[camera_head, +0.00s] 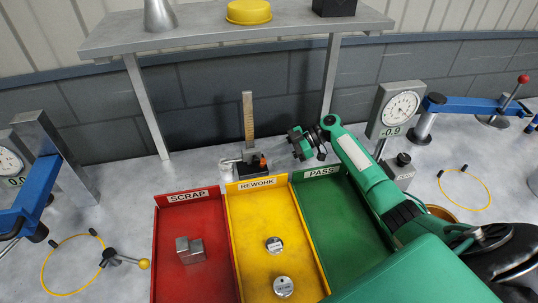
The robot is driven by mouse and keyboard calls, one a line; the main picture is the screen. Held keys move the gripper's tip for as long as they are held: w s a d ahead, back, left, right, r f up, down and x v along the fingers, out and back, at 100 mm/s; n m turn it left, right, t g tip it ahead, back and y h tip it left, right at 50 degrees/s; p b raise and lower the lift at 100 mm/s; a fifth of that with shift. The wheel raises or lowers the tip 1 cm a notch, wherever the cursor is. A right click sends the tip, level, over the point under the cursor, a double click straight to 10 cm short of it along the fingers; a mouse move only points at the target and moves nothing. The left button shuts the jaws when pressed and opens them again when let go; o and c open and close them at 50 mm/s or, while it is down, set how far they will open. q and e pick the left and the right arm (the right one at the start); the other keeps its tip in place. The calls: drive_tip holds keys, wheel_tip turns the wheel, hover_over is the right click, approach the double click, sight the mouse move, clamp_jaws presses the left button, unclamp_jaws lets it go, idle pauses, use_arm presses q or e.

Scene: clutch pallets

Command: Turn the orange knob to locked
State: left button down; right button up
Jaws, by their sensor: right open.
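The orange knob (262,160) is small and sits on the right side of a dark block at the foot of an upright height gauge (248,118) with a yellowish scale. Its exact turn position is too small to tell. My right gripper (298,145) comes in from the right on a green arm. It is open, a short way to the right of the knob and apart from it in the picture, above the back of the green tray. My left gripper is not in view.
Red SCRAP (158,245), yellow REWORK (235,245) and green PASS (325,215) trays lie in front. Metal parts lie in the red and yellow ones. A dial gauge (400,108) stands right of my gripper. A shelf (220,32) spans the back.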

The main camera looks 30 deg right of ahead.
sight(265, 160)
drive_tip(key=shift+p+x, duration=0.5)
drive_tip(key=shift+x, duration=1.1)
drive_tip(key=shift+f, duration=0.1)
drive_tip(key=shift+c, duration=0.5)
drive_tip(key=shift+w, duration=0.1)
drive_tip(key=c, duration=0.9)
drive_tip(key=shift+o, duration=0.2)
drive_tip(key=shift+m+t, duration=0.7)
drive_tip(key=shift+t, duration=0.1)
drive_tip(key=shift+h, duration=0.3)
drive_tip(key=o, duration=1)
drive_tip(key=shift+c, duration=0.2)
drive_tip(key=shift+s, duration=0.2)
